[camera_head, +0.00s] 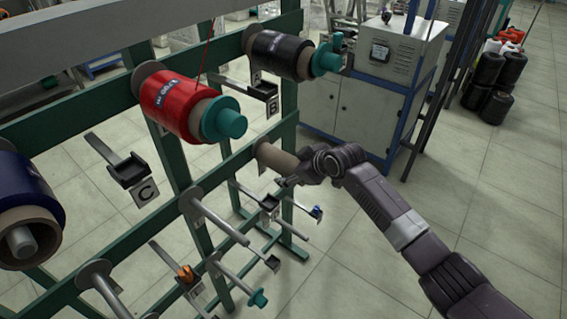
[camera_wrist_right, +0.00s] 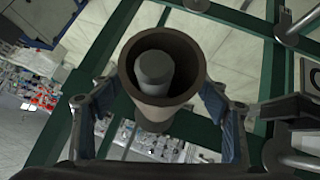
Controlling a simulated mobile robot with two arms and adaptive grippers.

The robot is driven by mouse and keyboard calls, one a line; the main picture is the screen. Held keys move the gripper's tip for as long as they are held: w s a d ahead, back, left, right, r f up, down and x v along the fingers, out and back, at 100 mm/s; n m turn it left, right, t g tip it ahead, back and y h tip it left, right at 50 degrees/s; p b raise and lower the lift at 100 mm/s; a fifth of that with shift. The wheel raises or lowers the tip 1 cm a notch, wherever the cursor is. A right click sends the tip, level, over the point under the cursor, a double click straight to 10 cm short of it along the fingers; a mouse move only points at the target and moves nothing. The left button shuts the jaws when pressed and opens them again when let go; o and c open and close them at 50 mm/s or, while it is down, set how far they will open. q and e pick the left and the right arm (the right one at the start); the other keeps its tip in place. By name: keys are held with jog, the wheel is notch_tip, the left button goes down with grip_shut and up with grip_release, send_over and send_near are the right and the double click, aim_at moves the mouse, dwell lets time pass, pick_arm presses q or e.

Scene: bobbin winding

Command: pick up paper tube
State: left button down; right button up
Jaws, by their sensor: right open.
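The paper tube (camera_head: 275,158) is a bare brown tube sitting on a spindle of the green rack, below the black bobbin. In the right wrist view the tube (camera_wrist_right: 128,76) shows end-on, with the grey spindle end (camera_wrist_right: 154,70) inside it. My right gripper (camera_head: 297,172) is at the tube's outer end. In the right wrist view its two fingers (camera_wrist_right: 160,108) are spread to either side of the tube, apart from it as far as I can tell. My left gripper is not in view.
The green rack (camera_head: 110,58) also holds a red bobbin (camera_head: 172,104), a black bobbin (camera_head: 281,54) and a dark blue bobbin (camera_head: 28,196). Several bare spindles (camera_head: 220,222) stick out below. A grey cabinet (camera_head: 375,100) stands behind.

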jog(key=c, duration=1.3)
jog(key=shift+o, duration=0.2)
jog(key=shift+r, duration=0.1)
